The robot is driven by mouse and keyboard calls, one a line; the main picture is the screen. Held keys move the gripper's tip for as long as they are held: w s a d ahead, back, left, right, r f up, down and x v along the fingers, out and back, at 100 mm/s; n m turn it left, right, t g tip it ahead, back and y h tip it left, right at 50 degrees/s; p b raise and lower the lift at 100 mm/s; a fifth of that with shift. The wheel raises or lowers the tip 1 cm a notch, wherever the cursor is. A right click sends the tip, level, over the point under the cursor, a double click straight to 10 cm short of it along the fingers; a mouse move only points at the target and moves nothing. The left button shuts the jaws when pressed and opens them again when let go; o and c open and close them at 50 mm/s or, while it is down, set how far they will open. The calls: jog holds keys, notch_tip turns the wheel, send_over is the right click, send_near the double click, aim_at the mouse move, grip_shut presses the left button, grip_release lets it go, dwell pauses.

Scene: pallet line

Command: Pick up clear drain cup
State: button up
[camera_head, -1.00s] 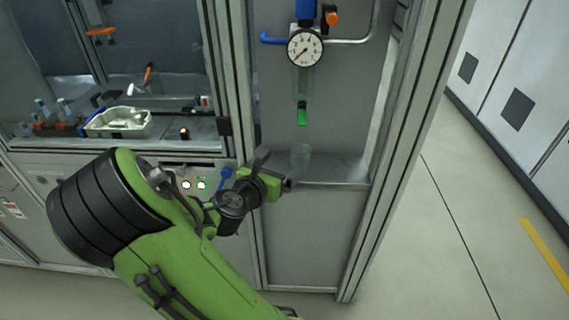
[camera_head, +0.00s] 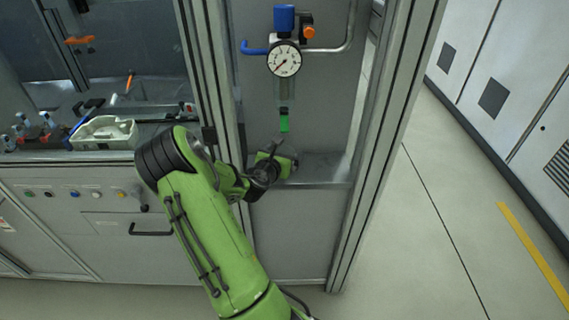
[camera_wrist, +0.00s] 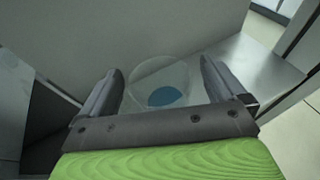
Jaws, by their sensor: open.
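The clear drain cup (camera_wrist: 160,80) shows in the wrist view as a see-through round cup with some blue at its bottom. It stands on a grey metal shelf (camera_wrist: 262,68). My gripper (camera_wrist: 165,82) is open, with one dark finger on each side of the cup. I cannot tell whether the fingers touch it. In the head view my gripper (camera_head: 285,163) is over the shelf (camera_head: 325,168), and my arm hides the cup there.
Above the shelf hang a pressure gauge (camera_head: 284,59) and a filter bowl with a green tip (camera_head: 284,123). A metal frame post (camera_head: 385,150) stands to the right. A pale tray (camera_head: 104,132) sits on the bench at left. Open floor lies at right.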

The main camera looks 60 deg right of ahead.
jog(key=shift+d, duration=0.25)
jog(key=shift+a, duration=0.1)
jog(key=c, duration=1.2)
jog(key=shift+o, duration=0.2)
jog(key=shift+w+r+p, duration=0.1)
jog(key=shift+r+p, duration=0.05)
jog(key=shift+p, duration=0.25)
